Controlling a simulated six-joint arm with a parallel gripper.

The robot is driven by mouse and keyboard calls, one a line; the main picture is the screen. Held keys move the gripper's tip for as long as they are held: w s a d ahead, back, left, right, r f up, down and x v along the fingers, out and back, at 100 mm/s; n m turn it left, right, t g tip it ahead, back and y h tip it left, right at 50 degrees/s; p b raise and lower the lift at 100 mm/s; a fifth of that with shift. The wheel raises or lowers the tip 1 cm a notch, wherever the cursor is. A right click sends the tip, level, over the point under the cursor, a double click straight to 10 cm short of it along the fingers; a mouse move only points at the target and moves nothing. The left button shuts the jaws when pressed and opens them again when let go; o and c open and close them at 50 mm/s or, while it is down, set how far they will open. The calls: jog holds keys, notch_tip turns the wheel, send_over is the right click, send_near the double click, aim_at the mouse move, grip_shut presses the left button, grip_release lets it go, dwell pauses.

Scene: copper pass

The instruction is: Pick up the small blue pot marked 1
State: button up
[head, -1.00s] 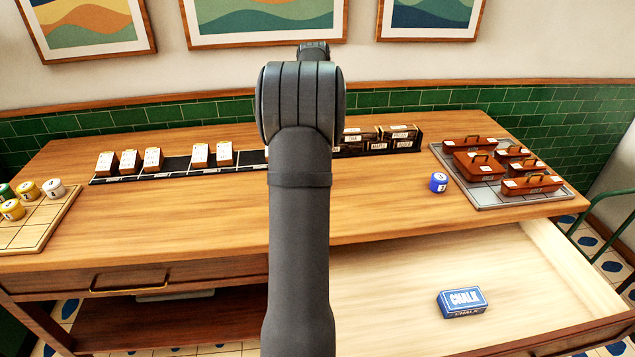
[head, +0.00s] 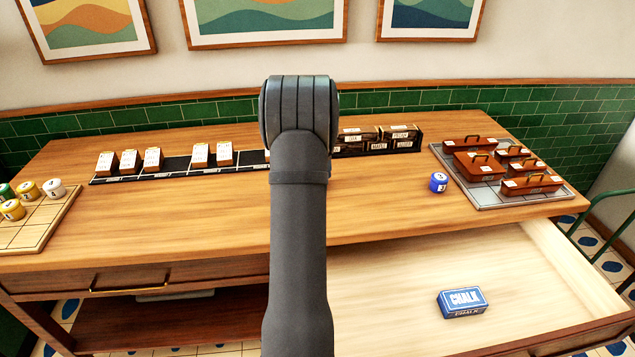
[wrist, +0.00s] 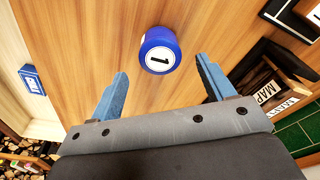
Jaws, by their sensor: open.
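The small blue pot (head: 438,182) stands on the wooden table top, just left of the grey tray at the right. In the wrist view the blue pot (wrist: 159,50) shows a white label with a black 1. My gripper (wrist: 160,80) is open, its two blue fingers spread wide with nothing between them. The pot lies beyond the fingertips, roughly centred between them, and apart from both. In the head view my own arm hides the gripper.
A grey tray (head: 484,203) with several copper lidded pans stands right of the pot. An open drawer (head: 400,270) below holds a blue chalk box (head: 462,302). Dark labelled boxes (head: 378,140) stand at the back. The table around the pot is clear to the left.

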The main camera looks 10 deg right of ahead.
notch_tip(320, 180, down, 5)
jog(key=shift+w+d, duration=0.15)
jog(key=c, duration=1.1)
jog(key=shift+r, duration=0.1)
jog(key=shift+c, duration=0.2)
